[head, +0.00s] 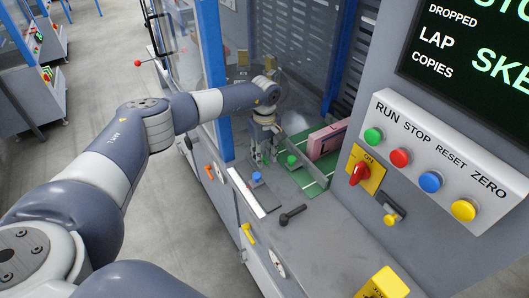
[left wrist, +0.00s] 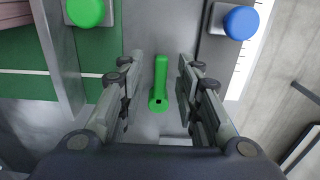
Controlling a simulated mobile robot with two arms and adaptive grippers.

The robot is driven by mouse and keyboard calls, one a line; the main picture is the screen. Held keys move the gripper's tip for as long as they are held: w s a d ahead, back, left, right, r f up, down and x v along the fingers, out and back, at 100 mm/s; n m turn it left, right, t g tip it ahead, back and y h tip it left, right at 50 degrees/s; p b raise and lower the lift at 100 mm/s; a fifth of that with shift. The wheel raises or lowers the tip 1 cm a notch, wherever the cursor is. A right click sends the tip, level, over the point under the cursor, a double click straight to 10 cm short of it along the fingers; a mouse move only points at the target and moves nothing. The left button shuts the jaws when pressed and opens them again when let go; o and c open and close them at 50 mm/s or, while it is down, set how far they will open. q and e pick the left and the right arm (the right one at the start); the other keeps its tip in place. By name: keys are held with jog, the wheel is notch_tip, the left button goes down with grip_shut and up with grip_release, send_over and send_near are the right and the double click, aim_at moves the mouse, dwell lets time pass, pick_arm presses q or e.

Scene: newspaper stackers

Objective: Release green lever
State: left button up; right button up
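The green lever (left wrist: 159,84) stands out in the left wrist view, on a grey panel between a green knob (left wrist: 86,11) and a blue knob (left wrist: 240,22). My left gripper (left wrist: 160,66) is open, with one finger on each side of the lever. A gap shows between the lever and each finger, so neither finger touches it. In the head view my left gripper (head: 262,158) points down inside the machine, beside the green knob (head: 291,160) and the blue knob (head: 256,177). The lever is largely hidden there by the gripper. My right gripper is not in view.
A pink stack (head: 327,141) lies on the green bed at the back. A black lever (head: 292,214) sits on the grey deck in front. A control panel (head: 440,165) with coloured buttons stands at the right. Blue frame posts (head: 211,60) flank the opening.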

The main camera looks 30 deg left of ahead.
pick_arm(q)
jog(key=shift+c, duration=0.3)
grip_shut()
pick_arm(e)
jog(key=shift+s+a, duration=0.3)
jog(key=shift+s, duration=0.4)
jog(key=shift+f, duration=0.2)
